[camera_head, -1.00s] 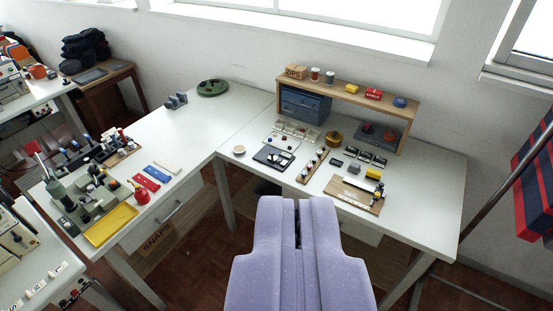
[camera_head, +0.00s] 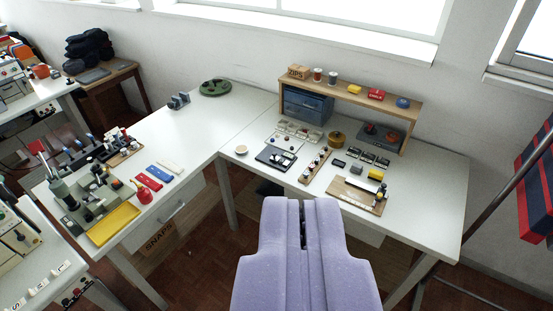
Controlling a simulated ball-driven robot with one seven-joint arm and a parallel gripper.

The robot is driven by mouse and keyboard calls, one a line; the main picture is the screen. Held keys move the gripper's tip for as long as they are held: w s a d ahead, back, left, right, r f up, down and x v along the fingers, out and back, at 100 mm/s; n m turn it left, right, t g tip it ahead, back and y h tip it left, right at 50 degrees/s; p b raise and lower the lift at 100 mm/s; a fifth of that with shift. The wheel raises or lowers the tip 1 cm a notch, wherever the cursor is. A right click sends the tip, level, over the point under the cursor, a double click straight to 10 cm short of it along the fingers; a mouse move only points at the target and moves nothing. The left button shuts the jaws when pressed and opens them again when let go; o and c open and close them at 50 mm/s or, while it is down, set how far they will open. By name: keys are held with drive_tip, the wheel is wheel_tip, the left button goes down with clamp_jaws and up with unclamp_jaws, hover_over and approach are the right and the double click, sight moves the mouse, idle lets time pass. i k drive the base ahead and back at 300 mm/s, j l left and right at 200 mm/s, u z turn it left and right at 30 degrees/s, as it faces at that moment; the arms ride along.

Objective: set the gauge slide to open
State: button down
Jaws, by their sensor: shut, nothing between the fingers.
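I cannot clearly tell the gauge slide at this size. A wooden board (camera_head: 345,190) with a pale strip and small dark parts lies near the front edge of the right table and may carry it; its setting is too small to read. A yellow cylinder (camera_head: 376,174) is at the board's back edge. My lavender gripper (camera_head: 301,201) is shut and empty, in the lower middle of the view. It appears in front of the table's front edge, apart from the board.
The right table (camera_head: 440,190) also holds a dark tray (camera_head: 275,158), a narrow wooden rack (camera_head: 314,166) and a wooden shelf (camera_head: 350,89) at the back. The left table has a yellow tray (camera_head: 112,224) and a red bottle (camera_head: 143,190). The right table's right end is clear.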

sight(274, 157)
drive_tip(key=i+u, duration=0.1)
drive_tip(key=i, duration=0.4)
drive_tip(key=i+l+u, duration=0.15)
drive_tip(key=i, duration=0.35)
drive_tip(key=i+u, duration=0.1)
drive_tip(key=i, duration=0.35)
drive_tip(key=i+l+u, duration=0.15)
drive_tip(key=i, duration=0.35)
drive_tip(key=i+l+u, duration=0.1)
drive_tip(key=i+l, duration=0.15)
drive_tip(key=i, duration=0.2)
drive_tip(key=i+l+u, duration=0.15)
drive_tip(key=i, duration=0.35)
drive_tip(key=l, duration=0.1)
